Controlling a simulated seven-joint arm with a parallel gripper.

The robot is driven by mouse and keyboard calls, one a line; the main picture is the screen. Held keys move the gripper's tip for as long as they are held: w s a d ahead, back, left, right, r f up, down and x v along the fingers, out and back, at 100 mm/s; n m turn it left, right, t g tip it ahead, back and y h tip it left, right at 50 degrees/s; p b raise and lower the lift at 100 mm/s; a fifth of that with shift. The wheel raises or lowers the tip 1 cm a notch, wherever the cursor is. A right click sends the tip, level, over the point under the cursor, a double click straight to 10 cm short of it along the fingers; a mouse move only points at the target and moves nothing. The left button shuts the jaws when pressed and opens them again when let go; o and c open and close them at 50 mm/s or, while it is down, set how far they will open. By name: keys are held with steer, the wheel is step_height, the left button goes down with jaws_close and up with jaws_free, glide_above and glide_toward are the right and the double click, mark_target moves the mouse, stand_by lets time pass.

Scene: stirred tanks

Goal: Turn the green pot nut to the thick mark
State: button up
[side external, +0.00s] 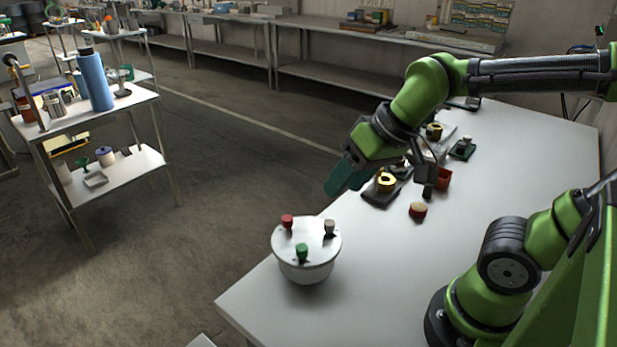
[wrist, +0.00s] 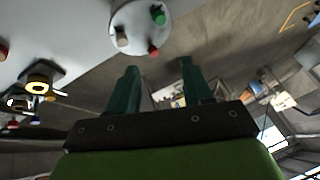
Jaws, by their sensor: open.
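The white round pot (side external: 305,262) stands near the table's front left edge in the side view, its lid carrying three knobs. The green pot nut (side external: 302,252) sits at the front of the lid, the red one (side external: 287,221) at the back left, the grey one (side external: 329,228) at the right. In the wrist view the green nut (wrist: 158,14) is at the lid's upper right. The thick mark cannot be made out. My gripper (side external: 343,184) is open and empty, above and behind the pot, apart from it. Its two dark green fingers (wrist: 158,75) show in the wrist view.
Behind the pot on the table (side external: 520,190) are a dark fixture with a yellow ring (side external: 386,182), a small orange-topped cylinder (side external: 418,210) and a red-brown box (side external: 443,178). The table surface right of the pot is clear. A shelf cart (side external: 90,115) stands far left.

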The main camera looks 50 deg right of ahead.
mark_target(302, 247)
steer(key=w+a+n+g+h, duration=0.2)
steer(key=w+a+n+g, duration=0.3)
steer(key=n, duration=0.7)
steer(key=shift+g, duration=0.3)
steer(key=f, duration=0.5)
steer(key=w+f, duration=0.1)
steer(key=f, duration=0.9)
steer(key=shift+w+d, duration=0.2)
steer(key=shift+d, duration=0.1)
steer(key=shift+c, duration=0.3)
jaws_close()
